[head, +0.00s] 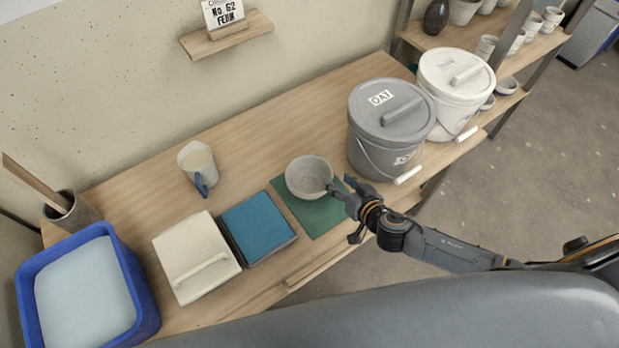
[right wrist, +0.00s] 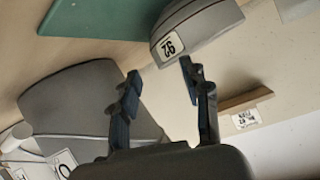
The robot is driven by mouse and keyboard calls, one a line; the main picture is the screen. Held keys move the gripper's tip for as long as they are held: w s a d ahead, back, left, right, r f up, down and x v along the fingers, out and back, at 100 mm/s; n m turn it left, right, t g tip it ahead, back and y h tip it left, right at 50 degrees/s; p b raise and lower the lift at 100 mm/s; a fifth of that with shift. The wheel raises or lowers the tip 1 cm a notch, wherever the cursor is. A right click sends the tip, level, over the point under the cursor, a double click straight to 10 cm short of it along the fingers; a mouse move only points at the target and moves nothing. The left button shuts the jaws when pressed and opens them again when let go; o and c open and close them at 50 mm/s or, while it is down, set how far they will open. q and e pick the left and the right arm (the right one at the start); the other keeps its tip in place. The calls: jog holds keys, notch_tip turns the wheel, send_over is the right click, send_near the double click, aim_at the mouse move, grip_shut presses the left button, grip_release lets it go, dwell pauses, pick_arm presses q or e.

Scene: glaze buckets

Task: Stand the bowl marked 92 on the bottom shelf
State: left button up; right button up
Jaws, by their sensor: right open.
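A grey bowl (head: 309,176) stands upright on a green mat (head: 318,214) on the wooden table. In the right wrist view the bowl (right wrist: 205,30) shows a white label (right wrist: 170,46) that reads 92, upside down. My right gripper (head: 342,187) is open and empty at the bowl's right side. In the right wrist view its two fingertips (right wrist: 160,72) are spread, with the bowl just past them; I cannot tell if they touch it. A shelf rack (head: 470,40) with pots stands at the back right; its lowest part is hidden behind the buckets and table. My left gripper is not in view.
Floor (head: 560,130) is clear at right.

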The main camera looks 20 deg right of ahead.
aim_at(331, 174)
jog(key=x, duration=0.7)
jog(key=shift+w+a, duration=0.15)
grip_shut()
